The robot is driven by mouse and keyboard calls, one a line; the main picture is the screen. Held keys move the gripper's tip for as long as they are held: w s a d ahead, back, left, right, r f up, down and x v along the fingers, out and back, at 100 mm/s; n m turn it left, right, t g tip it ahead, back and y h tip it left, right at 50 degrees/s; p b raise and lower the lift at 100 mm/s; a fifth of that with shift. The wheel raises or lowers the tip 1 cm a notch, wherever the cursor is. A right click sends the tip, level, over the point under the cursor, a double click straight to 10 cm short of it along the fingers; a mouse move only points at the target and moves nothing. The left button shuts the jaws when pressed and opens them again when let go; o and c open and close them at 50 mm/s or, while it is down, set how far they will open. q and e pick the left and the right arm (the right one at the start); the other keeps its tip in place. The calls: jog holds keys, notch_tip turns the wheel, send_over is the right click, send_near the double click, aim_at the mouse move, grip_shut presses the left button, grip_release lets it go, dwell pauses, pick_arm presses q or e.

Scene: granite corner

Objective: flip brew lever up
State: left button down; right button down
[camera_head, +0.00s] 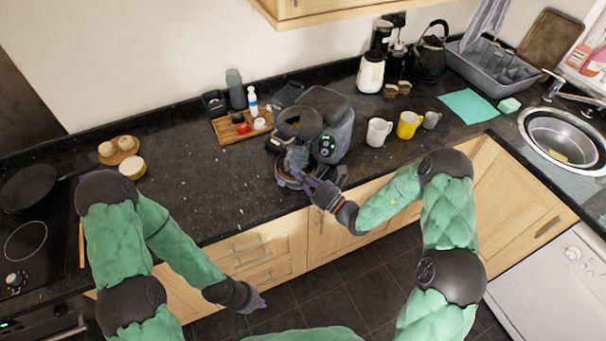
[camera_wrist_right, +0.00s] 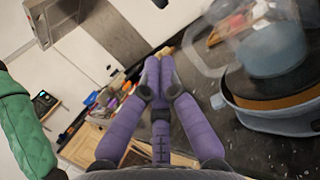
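A dark grey coffee machine (camera_head: 338,118) stands near the front edge of the counter, with small green-lit controls on its front. I cannot make out its brew lever separately. My right gripper (camera_head: 296,170) is at the machine's front, by its lower part. In the right wrist view the purple fingers (camera_wrist_right: 155,64) come together at the tips with nothing seen between them. A round part of the machine (camera_wrist_right: 272,90) is beside them on the right, apart from the tips in that picture. My left gripper (camera_head: 262,303) hangs low, in front of the cabinets; its fingers are too small to judge.
A white mug (camera_head: 378,132) and a yellow mug (camera_head: 408,125) stand right of the machine. A wooden tray (camera_head: 240,128) with small items is behind it to the left. The counter (camera_head: 210,185) left of the machine is clear.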

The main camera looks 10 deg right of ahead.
jog(key=w+a+r, duration=0.4)
jog(key=w+r, duration=0.1)
jog(key=shift+r, duration=0.2)
jog(key=shift+d+r+p, duration=0.1)
jog(key=shift+d+p, duration=0.05)
jog(key=shift+p, duration=0.15)
